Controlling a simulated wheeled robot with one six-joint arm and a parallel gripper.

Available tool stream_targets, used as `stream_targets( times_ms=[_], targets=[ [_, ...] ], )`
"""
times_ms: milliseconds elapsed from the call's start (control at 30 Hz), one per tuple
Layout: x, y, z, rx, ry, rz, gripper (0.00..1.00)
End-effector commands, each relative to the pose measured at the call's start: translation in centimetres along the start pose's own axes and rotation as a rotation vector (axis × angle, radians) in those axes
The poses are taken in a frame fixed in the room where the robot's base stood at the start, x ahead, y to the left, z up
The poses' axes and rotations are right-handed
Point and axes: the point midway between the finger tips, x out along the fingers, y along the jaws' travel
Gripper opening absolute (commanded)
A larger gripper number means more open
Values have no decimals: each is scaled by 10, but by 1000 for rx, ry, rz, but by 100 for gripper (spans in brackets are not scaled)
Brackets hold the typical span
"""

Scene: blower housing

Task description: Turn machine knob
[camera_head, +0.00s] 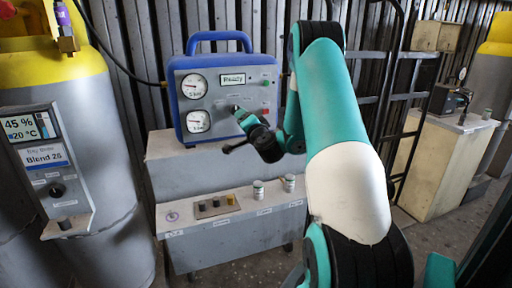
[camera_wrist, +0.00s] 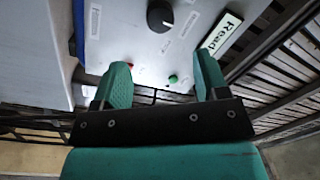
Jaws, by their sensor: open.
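The blue and grey machine (camera_head: 225,125) has two round gauges, a display reading "Ready" and coloured buttons. Its black knob (camera_wrist: 160,16) shows in the wrist view near the top edge, on the pale panel, with a light mark on it. My gripper (camera_wrist: 163,75) is open, its two teal fingers apart with nothing between them. The knob lies beyond the fingertips, slightly above the gap in the picture, and does not look gripped. In the head view my gripper (camera_head: 242,115) is in front of the panel's lower middle and partly hides the knob area.
A red button (camera_wrist: 194,34) and a green button (camera_wrist: 173,79) sit close to the fingers, with the display (camera_wrist: 221,34) at right. Below the machine, a grey bench (camera_head: 235,220) carries small knobs and two small containers. A gas cylinder (camera_head: 95,110) stands left, a black rack right.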

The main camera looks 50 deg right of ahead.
Motion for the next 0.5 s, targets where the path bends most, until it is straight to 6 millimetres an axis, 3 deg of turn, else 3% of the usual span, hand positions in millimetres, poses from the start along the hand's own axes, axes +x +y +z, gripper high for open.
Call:
stream_targets(
  times_ms=[33, 300, 500],
  targets=[
    [-10, 8, 4, 0, 1, 1, 67],
    [-55, 6, 3, -1, 2, 0, 67],
    [-77, 3, 1, -1, 1, 0, 67]
  ],
)
